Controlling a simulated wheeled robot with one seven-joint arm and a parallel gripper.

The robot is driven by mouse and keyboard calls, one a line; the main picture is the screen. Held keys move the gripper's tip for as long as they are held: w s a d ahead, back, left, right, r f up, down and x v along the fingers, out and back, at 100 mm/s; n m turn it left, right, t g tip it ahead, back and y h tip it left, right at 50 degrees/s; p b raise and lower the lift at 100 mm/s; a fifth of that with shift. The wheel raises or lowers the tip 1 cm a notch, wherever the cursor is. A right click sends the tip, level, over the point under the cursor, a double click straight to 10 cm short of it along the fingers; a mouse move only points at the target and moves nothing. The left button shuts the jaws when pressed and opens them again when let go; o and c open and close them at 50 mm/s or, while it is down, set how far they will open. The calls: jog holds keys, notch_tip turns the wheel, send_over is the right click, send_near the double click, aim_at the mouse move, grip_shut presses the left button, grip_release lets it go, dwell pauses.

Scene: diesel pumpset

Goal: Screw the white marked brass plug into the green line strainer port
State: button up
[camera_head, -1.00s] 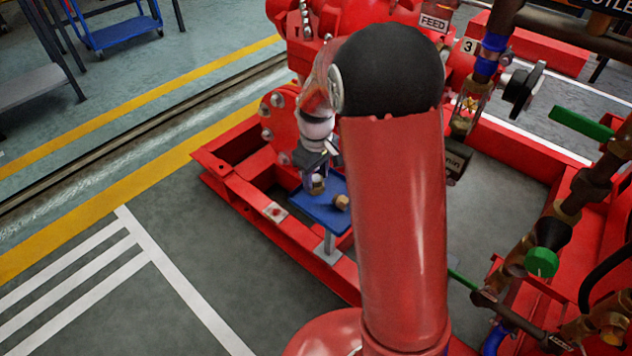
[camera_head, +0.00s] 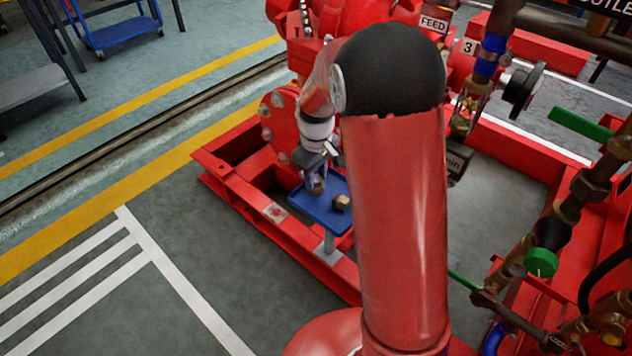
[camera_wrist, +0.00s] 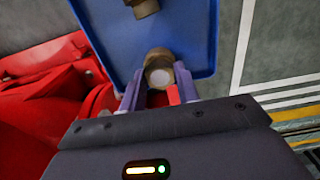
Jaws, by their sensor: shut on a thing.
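The brass plug with a white mark on its end (camera_wrist: 159,76) is between the two fingers of my gripper (camera_wrist: 155,92) in the wrist view. The gripper is shut on it. In the head view my gripper (camera_head: 316,183) is over the left part of the blue tray (camera_head: 327,220), with the plug at its tips; I cannot tell whether the plug still touches the tray. A second brass piece (camera_head: 341,202) lies on the tray to the right; it also shows at the top of the wrist view (camera_wrist: 145,8). I cannot clearly identify the strainer port among the pipes at right.
The tray stands on a post at the red base frame (camera_head: 240,190). Brown pipework with a green handle (camera_head: 580,123) and a green round part (camera_head: 541,262) is at right. My arm hides the middle.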

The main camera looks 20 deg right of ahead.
aim_at(316, 178)
jog(key=shift+r+p, duration=1.35)
jog(key=shift+r, duration=0.45)
